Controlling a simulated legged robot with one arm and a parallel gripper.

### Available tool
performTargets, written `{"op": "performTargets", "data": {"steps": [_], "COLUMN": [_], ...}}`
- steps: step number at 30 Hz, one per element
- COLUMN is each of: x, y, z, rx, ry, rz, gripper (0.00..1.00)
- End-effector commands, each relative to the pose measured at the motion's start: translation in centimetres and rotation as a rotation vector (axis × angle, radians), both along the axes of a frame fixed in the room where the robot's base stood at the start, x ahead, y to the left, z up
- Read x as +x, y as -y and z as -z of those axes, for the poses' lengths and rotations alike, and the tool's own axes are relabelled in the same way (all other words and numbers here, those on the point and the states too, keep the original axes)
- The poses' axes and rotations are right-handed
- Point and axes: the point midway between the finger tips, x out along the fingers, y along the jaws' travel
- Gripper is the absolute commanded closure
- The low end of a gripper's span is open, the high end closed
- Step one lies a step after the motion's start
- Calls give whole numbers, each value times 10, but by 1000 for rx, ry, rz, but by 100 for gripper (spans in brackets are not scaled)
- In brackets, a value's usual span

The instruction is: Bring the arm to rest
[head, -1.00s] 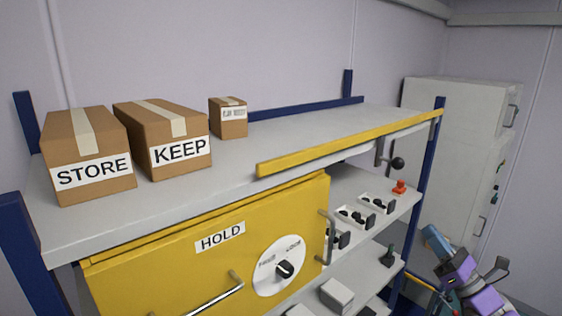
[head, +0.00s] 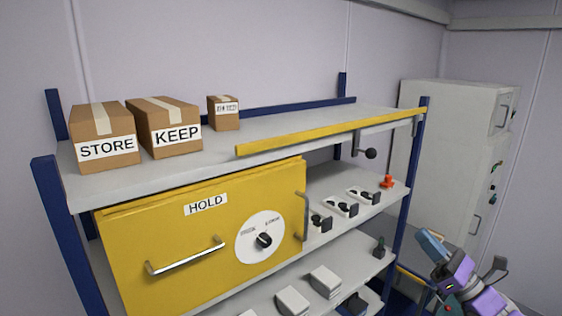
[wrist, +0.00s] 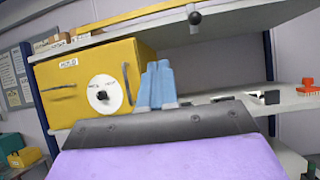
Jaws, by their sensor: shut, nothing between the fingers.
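My gripper (wrist: 157,86) shows in the wrist view with its two blue fingers together and nothing between them. It points toward the shelf and appears apart from everything around it. In the head view my purple arm is at the lower right, with the blue gripper (head: 432,244) at its upper left end, in front of the grey cabinet and right of the shelf unit.
The shelf unit (head: 335,140) carries boxes marked STORE (head: 106,148) and KEEP (head: 176,135). A yellow HOLD cabinet (head: 190,265) with a dial (head: 262,238) sits below. A grey cabinet (head: 450,150) stands at the right. A black-knobbed lever (head: 370,153) hangs under the top shelf.

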Motion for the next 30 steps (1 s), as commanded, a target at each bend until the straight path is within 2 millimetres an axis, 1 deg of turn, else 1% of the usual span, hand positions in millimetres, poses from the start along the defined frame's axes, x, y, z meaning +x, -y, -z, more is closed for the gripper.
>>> {"op": "performTargets", "data": {"steps": [1, 5, 6, 8, 11, 14, 15, 17, 18, 20, 21, 23, 24, 26, 27, 28, 30], "x": [-1, -7, -9, -14, -25, -49, -62, -86, -102, -129, -147, -174, -191, -216, -232, -244, -270], "y": [-12, -48, -62, -83, -127, -184, -208, -243, -263, -288, -301, -316, -322, -328, -329, -328, -322], "z": [0, -2, -3, -3, 1, 9, 16, 29, 40, 57, 72, 94, 109, 132, 149, 160, 187], "rx": [-26, -99, -129, -176, -276, -421, -488, -597, -671, -789, -868, -982, -1058, -1174, -1252, -1307, -1435], "ry": [7, 25, 31, 43, 69, 116, 139, 180, 208, 256, 287, 337, 371, 424, 458, 484, 545], "rz": [-24, -86, -111, -148, -225, -330, -380, -458, -510, -585, -636, -711, -758, -827, -871, -906, -984], "gripper": [100, 100, 100, 100, 100, 100, 100, 100, 100, 100, 100, 100, 100, 100, 100, 100, 100]}}
